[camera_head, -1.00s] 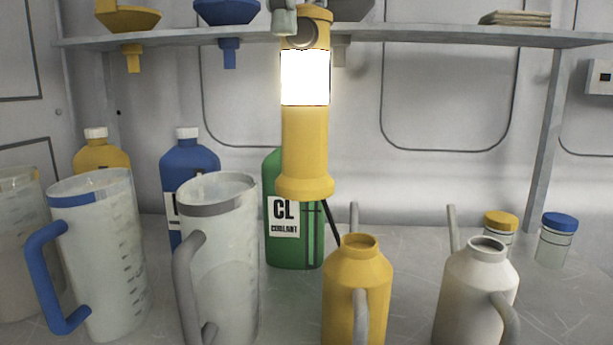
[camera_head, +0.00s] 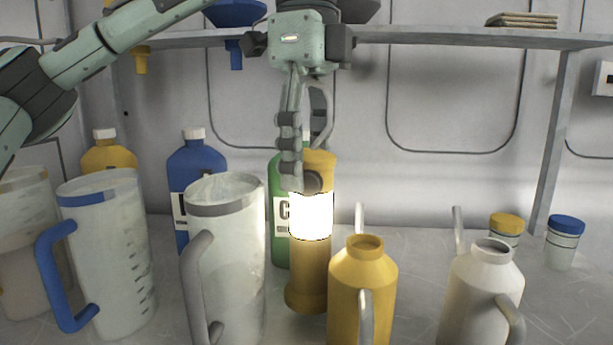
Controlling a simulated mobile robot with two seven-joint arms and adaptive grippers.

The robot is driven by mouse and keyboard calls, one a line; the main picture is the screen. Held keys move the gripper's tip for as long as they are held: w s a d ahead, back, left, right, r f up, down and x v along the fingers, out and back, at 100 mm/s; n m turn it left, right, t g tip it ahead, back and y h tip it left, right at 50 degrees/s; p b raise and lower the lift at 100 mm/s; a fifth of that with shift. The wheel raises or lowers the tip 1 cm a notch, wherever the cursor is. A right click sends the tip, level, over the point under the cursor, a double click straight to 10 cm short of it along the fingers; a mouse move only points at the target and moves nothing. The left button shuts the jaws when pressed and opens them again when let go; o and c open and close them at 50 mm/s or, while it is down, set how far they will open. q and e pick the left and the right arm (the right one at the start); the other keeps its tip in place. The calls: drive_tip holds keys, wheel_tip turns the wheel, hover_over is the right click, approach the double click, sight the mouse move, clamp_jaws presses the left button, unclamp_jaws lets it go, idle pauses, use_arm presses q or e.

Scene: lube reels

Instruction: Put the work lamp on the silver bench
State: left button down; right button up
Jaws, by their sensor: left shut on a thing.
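The work lamp (camera_head: 308,268) is yellow with a glowing white band, and it is upright. It is between the grey-handled clear jug (camera_head: 228,265) and the yellow oil can (camera_head: 362,282), in front of the green coolant bottle (camera_head: 279,215), which it partly hides. My left gripper (camera_head: 306,165) points down from above, shut on the lamp's top end. The lamp's base is low over the silver bench (camera_head: 410,240); I cannot tell whether it touches. My right gripper is not in view.
A blue-handled jug (camera_head: 108,255) stands at left, with yellow (camera_head: 107,156) and blue (camera_head: 193,170) bottles behind. A white can (camera_head: 482,285) and two small jars (camera_head: 565,243) stand at right. A shelf (camera_head: 450,38) with funnels crosses above. Room beside the lamp is tight.

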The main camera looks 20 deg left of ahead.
use_arm(q)
drive_tip(key=shift+f, duration=1.05)
drive_tip(key=shift+c, duration=2.3)
unclamp_jaws()
drive_tip(key=shift+f, duration=0.15)
wheel_tip(320, 180, up, 12)
drive_tip(key=shift+r, duration=0.15)
drive_tip(key=shift+w, duration=0.1)
